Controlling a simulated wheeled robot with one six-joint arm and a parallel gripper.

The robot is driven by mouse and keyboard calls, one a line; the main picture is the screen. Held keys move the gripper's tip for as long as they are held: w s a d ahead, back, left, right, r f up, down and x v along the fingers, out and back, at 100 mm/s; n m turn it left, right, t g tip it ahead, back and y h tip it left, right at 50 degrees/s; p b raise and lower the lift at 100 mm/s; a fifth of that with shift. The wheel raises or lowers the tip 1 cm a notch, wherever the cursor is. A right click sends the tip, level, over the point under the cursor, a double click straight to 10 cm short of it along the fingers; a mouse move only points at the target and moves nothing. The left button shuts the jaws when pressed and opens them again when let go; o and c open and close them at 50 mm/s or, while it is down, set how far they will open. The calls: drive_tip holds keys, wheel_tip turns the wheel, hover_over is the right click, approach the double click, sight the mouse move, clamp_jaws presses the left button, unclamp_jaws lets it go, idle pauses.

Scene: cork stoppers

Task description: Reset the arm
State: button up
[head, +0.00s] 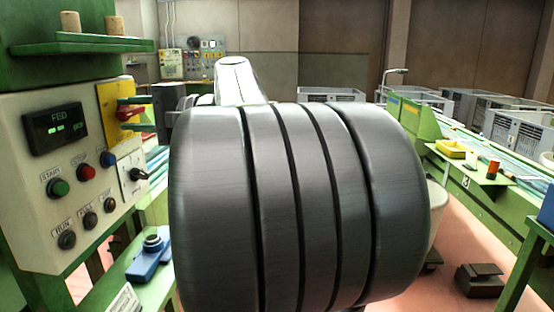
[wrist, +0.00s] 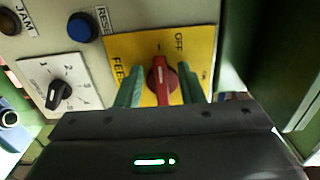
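My gripper (wrist: 162,92) is in front of the yellow plate (wrist: 120,47) on the control panel. Its two green fingers are apart, one on each side of a red rotary switch (wrist: 165,72), with gaps showing between them and its handle. The plate carries the words OFF and FEED. The switch handle stands roughly upright in the wrist view, with a white mark on it. In the head view my gripper (head: 128,112) reaches the panel from the right, and the red switch (head: 127,113) shows between the fingers. My own arm hides much of the middle of the head view.
The cream panel (head: 30,150) has a FED display (head: 55,128) with green lights, several push buttons and a numbered dial (head: 137,174). Two corks (head: 70,22) stand on the green shelf above. A blue device (head: 150,262) sits on a green ledge below. Green benches line the right.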

drive_tip(key=m+p, duration=0.2)
drive_tip(key=r+m+p, duration=0.1)
drive_tip(key=p, duration=0.1)
drive_tip(key=shift+d+m, duration=0.15)
drive_tip(key=shift+m, duration=0.25)
drive_tip(key=shift+w+m+p, duration=0.1)
drive_tip(key=shift+m+p, duration=0.5)
drive_tip(key=shift+m, duration=0.1)
